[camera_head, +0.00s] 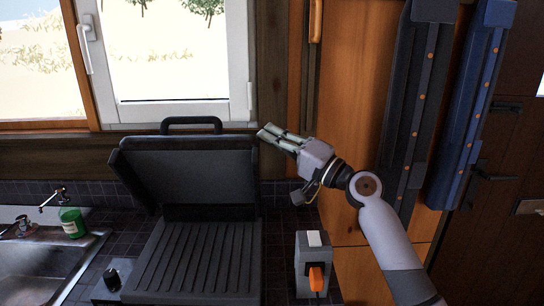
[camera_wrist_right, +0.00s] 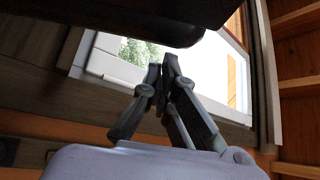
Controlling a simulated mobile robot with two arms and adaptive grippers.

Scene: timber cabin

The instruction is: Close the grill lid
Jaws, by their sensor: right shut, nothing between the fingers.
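The dark grill stands on the counter with its lid (camera_head: 195,172) raised, tilted back toward the window, handle (camera_head: 191,122) at the top. The ribbed lower plate (camera_head: 195,262) is uncovered. My right gripper (camera_head: 266,134) is at the upper right corner of the lid, pointing left. Whether it touches the lid I cannot tell. In the right wrist view the gripper (camera_wrist_right: 167,62) has its fingertips together with nothing between them. A dark edge (camera_wrist_right: 130,18), likely the lid, hangs above it there. My left gripper is not in view.
A sink (camera_head: 40,265) with a tap and a green container (camera_head: 72,222) lies left of the grill. A grey box with an orange switch (camera_head: 316,278) stands to its right. The window (camera_head: 175,60) is behind; a wooden cabinet (camera_head: 345,150) stands at right.

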